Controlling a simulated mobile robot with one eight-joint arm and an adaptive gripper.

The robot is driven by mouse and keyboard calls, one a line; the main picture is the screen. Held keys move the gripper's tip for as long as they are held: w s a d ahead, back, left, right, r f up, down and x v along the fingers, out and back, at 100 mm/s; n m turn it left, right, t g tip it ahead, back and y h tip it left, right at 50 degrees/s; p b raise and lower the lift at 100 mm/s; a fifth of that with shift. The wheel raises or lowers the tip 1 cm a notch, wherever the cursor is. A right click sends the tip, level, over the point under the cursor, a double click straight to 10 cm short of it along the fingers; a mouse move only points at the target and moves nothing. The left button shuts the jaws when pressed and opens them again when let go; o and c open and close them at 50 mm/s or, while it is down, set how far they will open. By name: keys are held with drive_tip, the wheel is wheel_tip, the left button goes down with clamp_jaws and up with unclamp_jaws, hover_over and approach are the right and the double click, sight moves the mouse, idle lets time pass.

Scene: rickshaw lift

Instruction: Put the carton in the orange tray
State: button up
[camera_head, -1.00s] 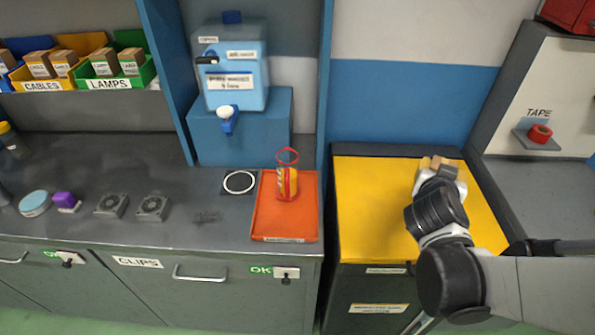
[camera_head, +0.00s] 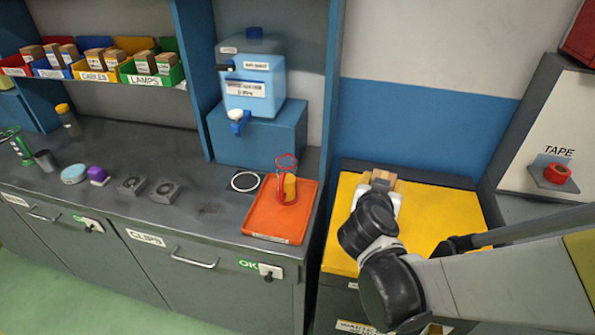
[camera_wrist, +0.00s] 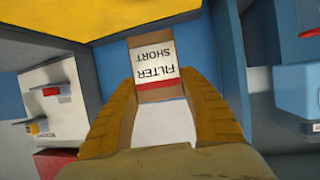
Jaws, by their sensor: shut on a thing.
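The carton (camera_wrist: 154,62) is a brown box with a white label reading FILTER SHORT and a red stripe. My gripper (camera_wrist: 158,88) is shut on it, with the tan fingers on either side. In the head view the carton (camera_head: 383,177) shows small at the end of my arm, over the back left part of the yellow top; the fingers are hard to make out there. The orange tray (camera_head: 262,222) lies on the grey counter to the left, apart from the carton.
The yellow-topped cabinet (camera_head: 440,215) is right of the counter, with a blue upright panel (camera_head: 328,110) and a gap between. A blue water container (camera_head: 252,80) stands behind the tray. A round white ring mark (camera_head: 245,181) is left of it. The tray's front is clear.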

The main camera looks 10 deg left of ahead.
drive_tip(key=s+a+n+y, duration=0.1)
drive_tip(key=s+a, duration=0.3)
drive_tip(key=a, duration=0.5)
drive_tip(key=s+a, duration=0.4)
drive_tip(key=a, duration=0.6)
drive_tip(key=s+a+n+y, duration=0.1)
drive_tip(key=s+a, duration=0.3)
drive_tip(key=a, duration=0.5)
drive_tip(key=b, duration=0.3)
hover_over(278, 221)
wheel_tip(278, 221, down, 8)
drive_tip(key=shift+f+t+b, duration=0.3)
drive_tip(key=shift+f+b, duration=0.8)
drive_tip(key=shift+f, duration=0.6)
drive_tip(key=shift+f, duration=0.2)
drive_tip(key=o, duration=1.3)
drive_tip(key=shift+r, duration=0.15)
